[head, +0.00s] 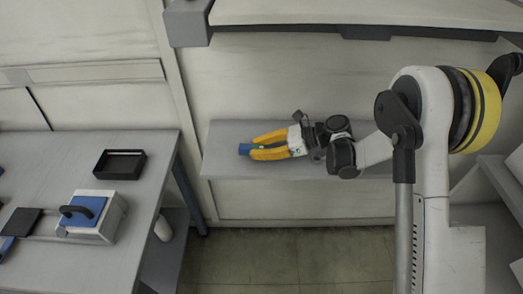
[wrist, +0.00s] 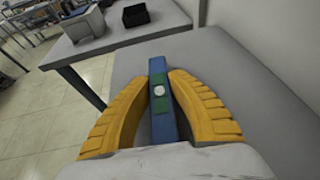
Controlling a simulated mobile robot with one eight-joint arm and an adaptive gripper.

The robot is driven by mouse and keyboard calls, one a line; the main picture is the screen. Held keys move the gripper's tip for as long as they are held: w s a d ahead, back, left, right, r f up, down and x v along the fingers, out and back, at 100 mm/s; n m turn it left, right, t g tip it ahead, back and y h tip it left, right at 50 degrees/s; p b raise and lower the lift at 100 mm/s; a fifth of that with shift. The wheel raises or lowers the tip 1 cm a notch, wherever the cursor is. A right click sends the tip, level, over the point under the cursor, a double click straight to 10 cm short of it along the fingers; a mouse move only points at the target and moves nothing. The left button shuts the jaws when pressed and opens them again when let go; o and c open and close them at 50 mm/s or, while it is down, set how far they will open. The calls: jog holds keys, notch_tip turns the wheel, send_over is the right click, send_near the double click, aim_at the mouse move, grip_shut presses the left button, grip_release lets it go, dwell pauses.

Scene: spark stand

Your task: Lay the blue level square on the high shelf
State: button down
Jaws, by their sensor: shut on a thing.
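The blue level square (wrist: 157,66) is a blue bar with a green section and a white round spot, held between the yellow fingers of my gripper (wrist: 160,85). In the head view its blue end (head: 245,149) sticks out past the fingertips of my gripper (head: 252,148). The gripper reaches left over a grey wall shelf (head: 225,165), which also shows beneath the bar in the wrist view (wrist: 235,60). I cannot tell whether the bar touches this shelf. Another pale shelf (head: 300,12) is at the top of the head view.
A grey table (head: 50,265) stands at the left. It bears a black open tray (head: 120,164), a white box with a blue top and black handle (head: 93,215), and a dark flat piece (head: 22,221). Floor (head: 290,262) shows below the wall shelf.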

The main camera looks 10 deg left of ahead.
aim_at(257, 147)
dwell(0.6)
jog(key=shift+r+p, duration=1.65)
jog(key=shift+r, duration=1.35)
